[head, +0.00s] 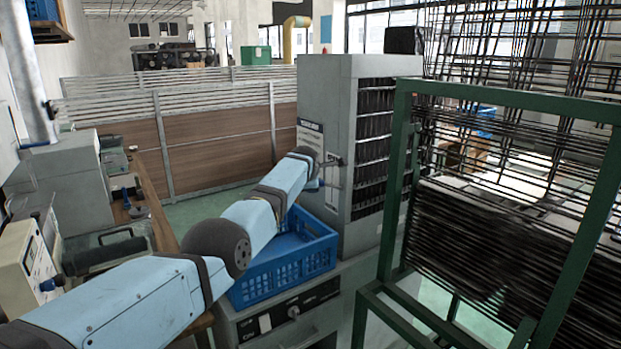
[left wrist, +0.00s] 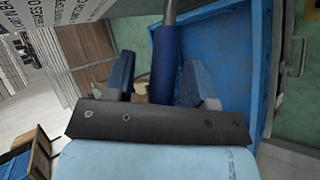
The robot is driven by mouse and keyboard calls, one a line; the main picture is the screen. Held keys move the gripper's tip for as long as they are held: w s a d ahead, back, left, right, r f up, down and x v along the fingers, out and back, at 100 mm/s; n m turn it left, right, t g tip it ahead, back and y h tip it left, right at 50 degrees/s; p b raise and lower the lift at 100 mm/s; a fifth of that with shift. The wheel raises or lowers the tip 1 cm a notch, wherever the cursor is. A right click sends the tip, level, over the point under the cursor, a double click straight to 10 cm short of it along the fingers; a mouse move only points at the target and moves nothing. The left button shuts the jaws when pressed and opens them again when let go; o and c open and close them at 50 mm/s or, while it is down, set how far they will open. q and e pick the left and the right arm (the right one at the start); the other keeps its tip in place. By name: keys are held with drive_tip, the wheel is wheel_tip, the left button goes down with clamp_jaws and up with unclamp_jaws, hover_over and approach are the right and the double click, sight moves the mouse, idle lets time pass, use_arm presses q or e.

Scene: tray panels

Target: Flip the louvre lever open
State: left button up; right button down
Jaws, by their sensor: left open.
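In the left wrist view a lever (left wrist: 167,66) shows as a dark blue round grip on a grey metal rod. It lies between the two blue fingers of my left gripper (left wrist: 158,68), which is open; gaps show on both sides, and I cannot tell whether either finger touches it. In the head view my left gripper (head: 329,172) is at the front of the grey louvre cabinet (head: 343,120), just below its white label plate (head: 310,137). The lever is too small there to tell apart from the fingers. My right gripper is not in view.
A blue crate (head: 318,258) stands below my left arm and also shows in the wrist view (left wrist: 246,60). A green frame rack (head: 395,190) with dark wires stands at the right. A bench with instruments (head: 30,262) is at the left. Wood-panelled railings (head: 215,140) stand behind.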

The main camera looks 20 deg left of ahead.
use_arm(q)
drive_tip(key=shift+p+v, duration=0.45)
drive_tip(key=shift+v, duration=0.5)
drive_tip(key=b+v, duration=0.1)
drive_tip(key=v, duration=1.1)
drive_tip(key=shift+w, duration=0.1)
